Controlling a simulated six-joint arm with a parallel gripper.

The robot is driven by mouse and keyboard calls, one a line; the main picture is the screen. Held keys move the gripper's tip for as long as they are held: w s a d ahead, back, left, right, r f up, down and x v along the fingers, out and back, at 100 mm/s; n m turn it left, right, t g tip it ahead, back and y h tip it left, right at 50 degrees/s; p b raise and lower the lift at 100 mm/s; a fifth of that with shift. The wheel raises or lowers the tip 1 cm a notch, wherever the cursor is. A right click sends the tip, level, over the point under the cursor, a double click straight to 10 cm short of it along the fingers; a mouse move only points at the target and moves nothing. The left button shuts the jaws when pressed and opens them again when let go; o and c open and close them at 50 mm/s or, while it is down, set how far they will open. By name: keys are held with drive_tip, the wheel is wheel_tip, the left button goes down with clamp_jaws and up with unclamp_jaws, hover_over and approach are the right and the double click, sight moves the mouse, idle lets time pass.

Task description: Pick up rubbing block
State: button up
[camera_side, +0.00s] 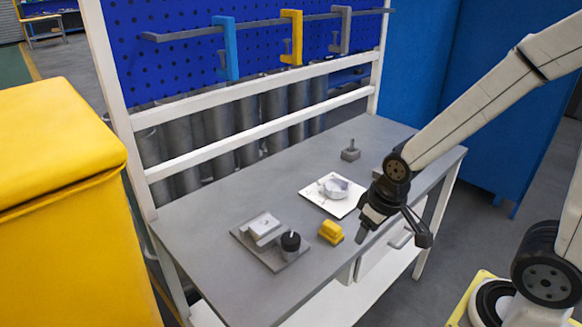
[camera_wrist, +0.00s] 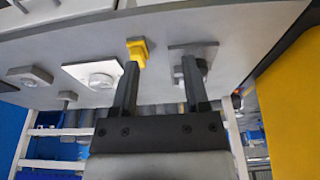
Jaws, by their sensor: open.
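The rubbing block, which I take to be the yellow block (camera_side: 331,231), sits on the grey table near its front edge in the side view. It also shows in the wrist view (camera_wrist: 138,48), just beyond the tip of the left finger, which overlaps its lower part. My gripper (camera_side: 393,237) is open and empty, to the right of the block in the side view and apart from it. In the wrist view its two fingers (camera_wrist: 159,66) are spread with nothing between them. A white flanged shell (camera_side: 334,187) lies on a white plate (camera_side: 316,199) behind the block.
A grey plate (camera_side: 290,259) with a pale block and a black knob (camera_side: 291,240) stands left of the yellow block. A small grey block with a post (camera_side: 350,153) is farther back. Clamps hang on the rail behind. A yellow cabinet (camera_side: 60,200) stands at the left.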

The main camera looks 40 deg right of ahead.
drive_tip(key=o, duration=0.6)
drive_tip(key=shift+c, duration=0.2)
drive_tip(key=m+g, duration=0.2)
drive_tip(key=m, duration=1.4)
hover_over(331, 225)
drive_tip(key=f, duration=0.2)
drive_tip(key=s+f, duration=0.1)
drive_tip(key=f, duration=0.1)
drive_tip(key=shift+a, duration=0.25)
drive_tip(key=shift+w+d+f+m+g, duration=0.3)
drive_tip(key=shift+w+m, duration=0.2)
drive_tip(key=shift+m, duration=0.5)
